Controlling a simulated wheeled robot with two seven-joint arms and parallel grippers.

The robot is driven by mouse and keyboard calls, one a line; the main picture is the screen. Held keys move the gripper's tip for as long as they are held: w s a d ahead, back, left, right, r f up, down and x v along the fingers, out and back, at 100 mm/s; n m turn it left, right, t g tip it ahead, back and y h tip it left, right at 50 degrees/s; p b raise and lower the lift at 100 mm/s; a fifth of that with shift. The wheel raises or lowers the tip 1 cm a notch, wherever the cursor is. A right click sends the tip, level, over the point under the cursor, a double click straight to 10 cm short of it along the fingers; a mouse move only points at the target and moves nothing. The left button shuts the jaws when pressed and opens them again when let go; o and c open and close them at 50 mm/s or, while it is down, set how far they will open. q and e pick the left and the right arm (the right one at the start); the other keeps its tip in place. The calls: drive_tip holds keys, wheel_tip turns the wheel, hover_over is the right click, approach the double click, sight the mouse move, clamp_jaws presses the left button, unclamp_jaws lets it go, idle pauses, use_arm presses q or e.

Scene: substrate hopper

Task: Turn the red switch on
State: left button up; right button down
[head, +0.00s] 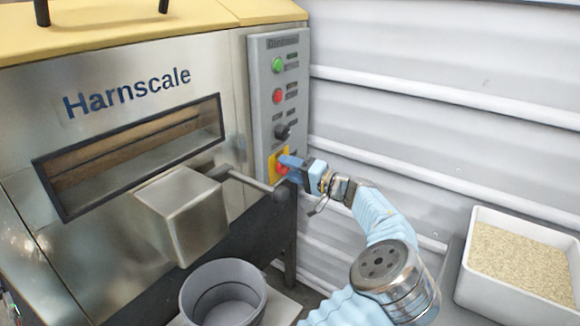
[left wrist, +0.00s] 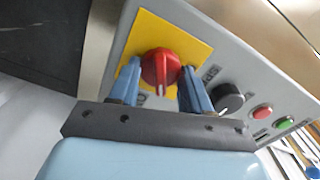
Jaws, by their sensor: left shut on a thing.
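The red switch (left wrist: 161,66) is a rotary knob on a yellow plate (left wrist: 172,32), low on the grey control panel (head: 262,82). In the head view the red switch (head: 282,169) is partly hidden by my left gripper (head: 290,162). In the left wrist view the two blue fingers of my left gripper (left wrist: 160,72) stand on either side of the red knob and are shut on it. A pale mark on the knob points toward the gripper's palm in that view. My right gripper is not in view.
Above the red switch sit a black knob (head: 282,132), a red button (head: 278,96) and a green button (head: 277,65). A lever (head: 255,183) sticks out just below the gripper. A grey bucket (head: 222,295) stands under the metal chute. A white bin of granules (head: 515,262) stands at right.

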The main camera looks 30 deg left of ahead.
use_arm(q)
drive_tip(key=m, duration=0.5)
drive_tip(key=shift+f+m, duration=0.1)
drive_tip(key=shift+m, duration=0.3)
idle(0.4)
drive_tip(key=o, duration=1.1)
drive_tip(key=shift+c, duration=0.2)
drive_tip(key=shift+d, duration=0.15)
drive_tip(key=s+d+b, duration=0.1)
drive_tip(key=d, duration=1.2)
drive_tip(key=shift+d, duration=0.3)
